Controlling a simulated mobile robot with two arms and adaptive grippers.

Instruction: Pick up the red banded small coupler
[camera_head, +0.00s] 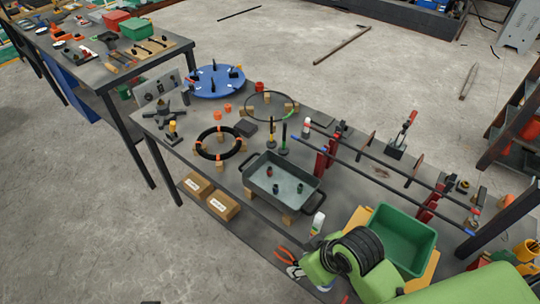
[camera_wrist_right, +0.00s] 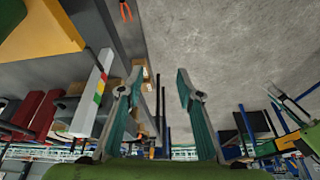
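Small couplers (camera_head: 276,189) stand in the grey tray (camera_head: 309,200) on the table in the head view. One (camera_head: 270,171) looks reddish and another (camera_head: 299,188) bluish; the bands are too small to read.
A green bin (camera_head: 405,238) stands right of the tray. A white bottle (camera_head: 317,223) and orange-handled pliers (camera_head: 285,255) are near the table's front edge. Long bars on red stands (camera_head: 325,158) run behind the tray. A black ring (camera_head: 219,143) on blocks stands to its left.

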